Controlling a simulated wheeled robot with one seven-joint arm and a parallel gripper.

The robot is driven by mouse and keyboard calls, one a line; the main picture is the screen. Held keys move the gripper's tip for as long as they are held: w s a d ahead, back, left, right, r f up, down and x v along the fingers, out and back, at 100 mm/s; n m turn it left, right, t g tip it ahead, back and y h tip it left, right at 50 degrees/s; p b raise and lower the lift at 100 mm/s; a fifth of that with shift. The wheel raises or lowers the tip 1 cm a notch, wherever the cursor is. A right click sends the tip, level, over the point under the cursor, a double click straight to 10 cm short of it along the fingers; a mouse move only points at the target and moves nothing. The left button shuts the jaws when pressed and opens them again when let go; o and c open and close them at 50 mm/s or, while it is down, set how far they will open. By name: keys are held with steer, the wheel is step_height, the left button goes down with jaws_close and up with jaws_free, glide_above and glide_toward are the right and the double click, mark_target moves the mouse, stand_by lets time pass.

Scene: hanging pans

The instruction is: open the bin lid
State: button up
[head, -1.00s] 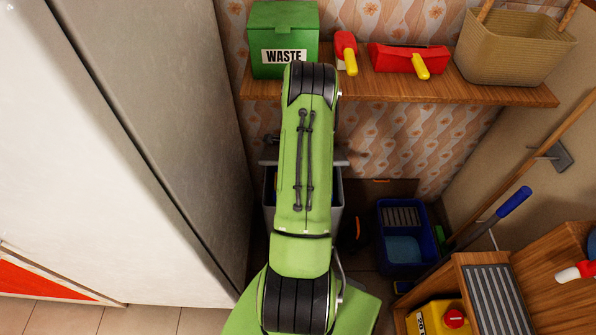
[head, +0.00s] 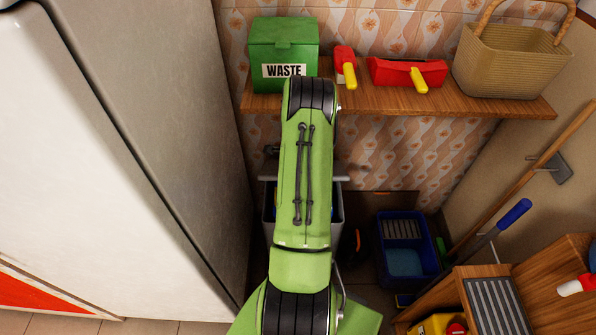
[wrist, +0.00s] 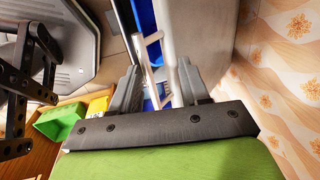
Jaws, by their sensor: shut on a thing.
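The grey bin (head: 268,222) stands on the floor behind my arm in the head view, with blue and other contents partly showing inside. Its lid (head: 268,179) shows as a thin pale grey bar, seen nearly edge-on at the bin's back. In the wrist view the lid appears as a large pale panel (wrist: 212,40) along the right finger. My gripper (wrist: 158,78) is shut on the lid, with its fingers a little apart; the exact contact is hard to see. In the head view my arm hides the fingers and the bin's middle.
A shelf (head: 450,102) above holds a green WASTE box (head: 283,48), red dustpan tools (head: 405,72) and a basket (head: 510,60). A blue bucket (head: 405,240) stands right of the bin. A tall white cabinet (head: 110,170) closes off the left side.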

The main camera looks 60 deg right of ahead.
step_height(320, 180, up, 15)
steer(key=s+a+p, duration=0.1)
steer(key=a+p, duration=0.1)
steer(key=shift+s+a+r+p, duration=0.2)
steer(key=shift+a+p, duration=0.1)
steer(key=shift+a, duration=0.05)
steer(key=w+a+r+n+t, duration=0.1)
steer(key=w+a+r+n, duration=0.3)
steer(key=a+r+n, duration=0.55)
steer(key=w+a+r+n+t, duration=0.1)
steer(key=w+a+r+n, duration=0.35)
steer(key=a, duration=0.85)
steer(key=s+a+r+n+t+y, duration=0.1)
steer(key=s+a+r+n, duration=0.2)
steer(key=s+a+n, duration=0.3)
steer(key=s+a+r+n+t+y, duration=0.1)
steer(key=s+a+r+n, duration=0.2)
steer(key=s+a+n, duration=0.3)
steer(key=a+n, duration=0.4)
steer(key=shift+s+a+n+t, duration=0.15)
steer(key=shift+a+n+t, duration=0.05)
steer(key=shift+n+t, duration=0.1)
steer(key=shift+r, duration=0.1)
